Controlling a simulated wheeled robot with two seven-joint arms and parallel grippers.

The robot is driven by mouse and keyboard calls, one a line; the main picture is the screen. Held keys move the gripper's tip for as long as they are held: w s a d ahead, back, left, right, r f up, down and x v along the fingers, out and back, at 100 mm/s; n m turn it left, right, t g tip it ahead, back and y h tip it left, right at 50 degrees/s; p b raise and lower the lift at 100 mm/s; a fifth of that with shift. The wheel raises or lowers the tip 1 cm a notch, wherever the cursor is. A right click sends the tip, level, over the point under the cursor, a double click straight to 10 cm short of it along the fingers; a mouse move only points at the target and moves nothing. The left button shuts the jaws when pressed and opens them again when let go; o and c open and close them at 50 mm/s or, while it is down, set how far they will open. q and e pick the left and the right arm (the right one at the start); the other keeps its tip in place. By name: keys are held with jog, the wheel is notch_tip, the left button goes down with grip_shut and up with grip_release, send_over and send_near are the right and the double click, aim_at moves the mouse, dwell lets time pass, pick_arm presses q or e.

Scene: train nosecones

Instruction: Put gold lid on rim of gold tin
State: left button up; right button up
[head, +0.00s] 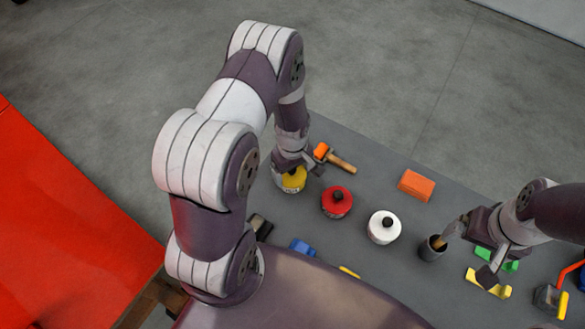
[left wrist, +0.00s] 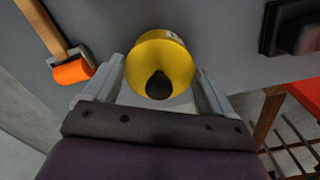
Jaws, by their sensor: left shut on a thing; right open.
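The gold tin (head: 293,182) stands at the left end of the grey table, with a pale label on its side. My left gripper (head: 289,163) is directly over it, pointing down. In the left wrist view the gold lid (left wrist: 152,62) with its black knob (left wrist: 159,85) lies between the two fingers of my left gripper (left wrist: 160,92), which is shut on it. The lid covers the tin's opening from that side, and the rim is hidden. I cannot tell whether lid and rim touch. My right gripper (head: 474,251) is open, low over the table at the right.
A red tin (head: 337,203) and a white tin (head: 383,228), both with black knobs, stand to the right. A roller (head: 335,158) lies close behind the gold tin. An orange block (head: 416,185), dark cup (head: 432,249) and yellow piece (head: 487,284) lie further right.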

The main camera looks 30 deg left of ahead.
aim_at(296, 185)
pick_arm(q)
jog(key=shift+f, duration=0.2)
jog(key=o, duration=0.8)
jog(key=shift+r, duration=0.1)
jog(key=shift+o, duration=0.2)
jog(key=shift+d+r, duration=0.1)
jog(key=shift+r, duration=0.15)
jog(key=shift+w+r, duration=0.1)
jog(key=shift+r, duration=0.3)
notch_tip(296, 185, up, 11)
jog(key=b, duration=0.2)
jog(key=s+d+r+m+t+b, duration=0.1)
jog(key=s+d+r+m, duration=0.3)
jog(key=s+m, duration=0.5)
jog(key=shift+d+m+b, duration=0.5)
jog(key=shift+m+b, duration=0.2)
jog(key=shift+m, duration=0.8)
